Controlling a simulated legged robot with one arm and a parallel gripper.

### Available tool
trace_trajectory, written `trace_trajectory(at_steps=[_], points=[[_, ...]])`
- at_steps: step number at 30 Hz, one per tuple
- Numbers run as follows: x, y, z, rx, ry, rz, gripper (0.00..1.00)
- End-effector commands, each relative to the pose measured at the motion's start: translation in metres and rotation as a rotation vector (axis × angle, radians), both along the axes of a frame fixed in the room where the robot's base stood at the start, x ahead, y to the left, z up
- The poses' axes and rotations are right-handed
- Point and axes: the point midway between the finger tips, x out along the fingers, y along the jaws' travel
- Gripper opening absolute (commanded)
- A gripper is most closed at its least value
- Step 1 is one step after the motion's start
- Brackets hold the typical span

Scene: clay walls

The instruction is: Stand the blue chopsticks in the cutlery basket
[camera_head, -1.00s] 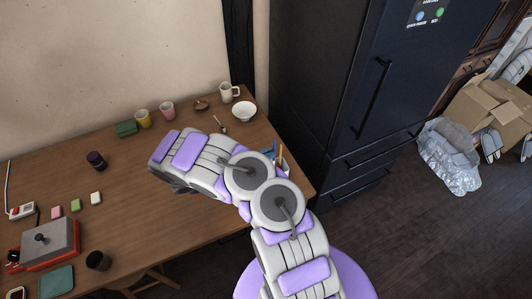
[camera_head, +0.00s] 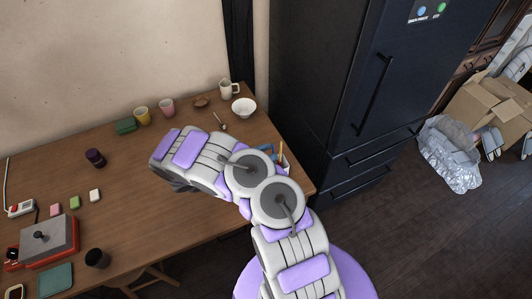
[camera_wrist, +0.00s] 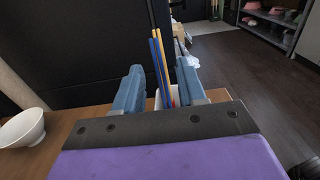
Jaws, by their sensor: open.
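A white cutlery basket (camera_wrist: 158,101) stands on the table ahead of my gripper (camera_wrist: 160,68) in the wrist view. Blue chopsticks (camera_wrist: 155,66) stand up in it, leaning slightly, beside a yellow-orange stick (camera_wrist: 163,58) and dark sticks. In the head view the basket (camera_head: 285,162) shows only partly behind my arm, at the table's right end. My gripper is open, with its two blue-grey fingers apart. In the wrist view the sticks and basket appear between the fingers; I cannot tell whether any finger touches them.
A white bowl (camera_head: 244,108) and a mug (camera_head: 229,90) stand at the table's back right. Yellow and pink cups (camera_head: 167,107) stand along the back. A dark fridge (camera_head: 360,100) rises right of the table. The table's middle is largely clear.

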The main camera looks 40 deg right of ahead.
Motion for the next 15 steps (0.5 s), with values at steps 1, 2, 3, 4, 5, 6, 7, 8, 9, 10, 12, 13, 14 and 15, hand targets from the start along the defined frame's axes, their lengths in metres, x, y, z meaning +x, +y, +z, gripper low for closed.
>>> trace_trajectory(at_steps=[1,2,3,4,5,6,7,8,9,10,12,13,14,15], points=[[0.0,0.0,0.0,0.0,0.0,0.0,0.4],[0.0,0.0,0.0,0.0,0.0,0.0,0.4],[0.0,0.002,0.0,0.0,0.0,0.001,0.4],[0.001,0.003,0.0,0.001,0.0,0.001,0.4],[0.002,0.005,0.0,0.001,0.0,0.001,0.4],[0.003,0.009,0.0,0.002,-0.001,0.002,0.4],[0.004,0.012,0.0,0.002,-0.001,0.003,0.4],[0.005,0.017,0.0,0.002,-0.001,0.003,0.4],[0.006,0.023,0.001,0.001,0.0,0.003,0.4],[0.007,0.028,0.001,0.0,0.001,0.003,0.4],[0.011,0.043,0.001,0.0,0.0,0.003,0.4],[0.013,0.049,0.001,0.002,-0.001,0.003,0.4],[0.015,0.056,0.001,0.002,-0.003,0.004,0.4],[0.017,0.065,0.0,0.003,-0.003,0.005,0.4]])
